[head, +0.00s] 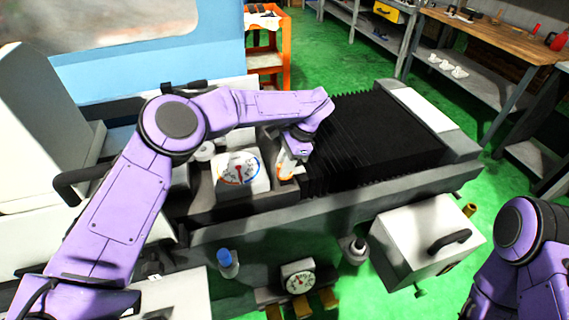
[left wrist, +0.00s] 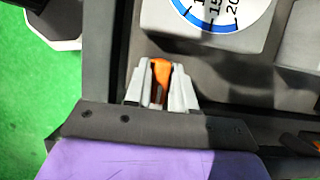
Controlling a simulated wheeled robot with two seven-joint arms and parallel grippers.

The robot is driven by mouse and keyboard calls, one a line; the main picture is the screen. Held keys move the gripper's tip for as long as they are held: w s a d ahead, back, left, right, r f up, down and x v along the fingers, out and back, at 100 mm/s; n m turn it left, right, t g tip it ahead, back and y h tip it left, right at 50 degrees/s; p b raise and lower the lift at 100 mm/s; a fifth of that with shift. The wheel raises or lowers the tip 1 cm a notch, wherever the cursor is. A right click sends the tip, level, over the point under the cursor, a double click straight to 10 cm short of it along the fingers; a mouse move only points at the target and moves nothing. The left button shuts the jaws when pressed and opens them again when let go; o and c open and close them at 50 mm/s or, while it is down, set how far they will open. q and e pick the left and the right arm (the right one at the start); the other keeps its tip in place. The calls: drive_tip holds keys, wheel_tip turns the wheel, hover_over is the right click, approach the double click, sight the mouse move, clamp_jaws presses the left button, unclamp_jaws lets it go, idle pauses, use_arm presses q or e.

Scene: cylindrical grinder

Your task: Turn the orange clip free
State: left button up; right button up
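The orange clip (left wrist: 160,70) shows in the left wrist view between the two grey fingers of my left gripper (left wrist: 160,80). The fingers sit close on both sides of it and appear shut on it. In the head view my left gripper (head: 288,167) points down beside the white gauge, and a bit of the orange clip (head: 285,178) shows at its fingertips. The clip's lower part is hidden by the fingers. My right arm shows at the lower right of the head view, but its gripper is out of view.
A white gauge box (head: 232,192) with a round dial stands left of the gripper. Black bellows (head: 370,135) lie to the right. A white box with a black handle (head: 425,240), a smaller dial (head: 298,281) and a blue-capped part (head: 226,260) are at the front.

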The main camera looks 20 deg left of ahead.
use_arm(q)
drive_tip(key=shift+s, duration=0.1)
clamp_jaws()
drive_tip(key=shift+f, duration=0.1)
drive_tip(key=m+b, duration=0.2)
drive_tip(key=shift+f+t+b, duration=0.2)
drive_tip(key=shift+t+b, duration=0.1)
drive_tip(key=m+t+b, duration=0.1)
drive_tip(key=m+b, duration=0.2)
drive_tip(key=shift+f+m+y+b, duration=0.1)
drive_tip(key=shift+m+y+b, duration=0.2)
drive_tip(key=shift+y, duration=0.1)
drive_tip(key=m+t+b, duration=0.1)
drive_tip(key=m+b, duration=0.2)
drive_tip(key=shift+m+t, duration=0.3)
drive_tip(key=m+b, duration=0.1)
drive_tip(key=m, duration=0.1)
drive_tip(key=m+t+b, duration=0.1)
drive_tip(key=m, duration=0.1)
drive_tip(key=shift+t+h, duration=0.3)
drive_tip(key=shift+h, duration=0.1)
drive_tip(key=shift+m+t+h+b, duration=0.5)
drive_tip(key=shift+m+t+b, duration=0.1)
drive_tip(key=shift+m, duration=1.8)
drive_tip(key=shift+d, duration=0.1)
